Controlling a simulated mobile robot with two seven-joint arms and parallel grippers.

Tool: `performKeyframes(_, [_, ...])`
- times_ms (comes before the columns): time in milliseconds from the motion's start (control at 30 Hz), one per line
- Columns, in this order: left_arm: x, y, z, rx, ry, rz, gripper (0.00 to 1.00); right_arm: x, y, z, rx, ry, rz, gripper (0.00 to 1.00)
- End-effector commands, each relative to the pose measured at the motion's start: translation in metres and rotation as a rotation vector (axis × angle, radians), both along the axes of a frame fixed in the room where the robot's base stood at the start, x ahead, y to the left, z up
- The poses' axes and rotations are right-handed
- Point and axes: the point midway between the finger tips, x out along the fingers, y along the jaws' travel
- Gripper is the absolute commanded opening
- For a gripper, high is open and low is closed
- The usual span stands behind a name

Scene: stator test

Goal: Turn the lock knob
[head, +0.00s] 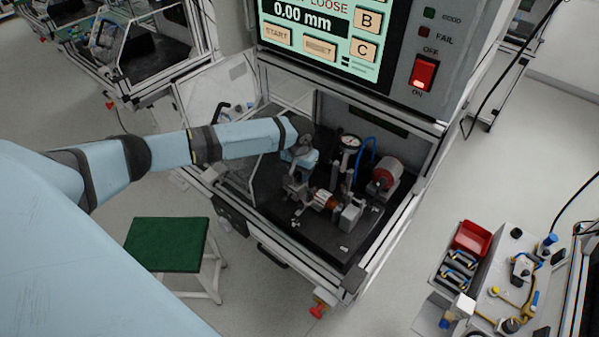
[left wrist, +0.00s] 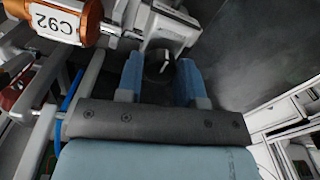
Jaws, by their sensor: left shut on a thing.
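My left gripper (head: 298,172) reaches into the test machine's open bay from the left. In the left wrist view its two blue fingers (left wrist: 160,78) are shut around a small dark part, apparently the lock knob (left wrist: 158,64), in front of a grey metal block (left wrist: 172,28). In the head view the gripper and arm hide the knob, so its turn angle cannot be told. A copper-coloured stator (head: 322,199) sits in the fixture beside the gripper; in the left wrist view it (left wrist: 94,16) carries a white label "C92". My right gripper is not in view.
A dial gauge (head: 349,143) and a red cylinder (head: 387,172) stand right of the gripper on the black bay floor (head: 335,246). The screen (head: 325,30) above reads 0.00 mm. A green-topped stool (head: 168,244) stands in front; a parts bench (head: 500,290) is at right.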

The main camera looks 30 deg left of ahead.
Motion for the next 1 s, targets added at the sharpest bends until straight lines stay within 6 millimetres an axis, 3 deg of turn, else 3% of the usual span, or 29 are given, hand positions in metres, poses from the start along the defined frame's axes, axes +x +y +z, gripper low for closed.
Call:
performKeyframes(600, [0.0004, -0.0007, 0.0005, -0.001, -0.001, -0.549, 0.11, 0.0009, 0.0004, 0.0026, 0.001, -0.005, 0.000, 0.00])
performKeyframes(1000, [0.0004, -0.0006, 0.0005, -0.001, -0.001, -0.731, 0.11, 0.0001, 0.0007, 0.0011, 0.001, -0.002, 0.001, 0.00])
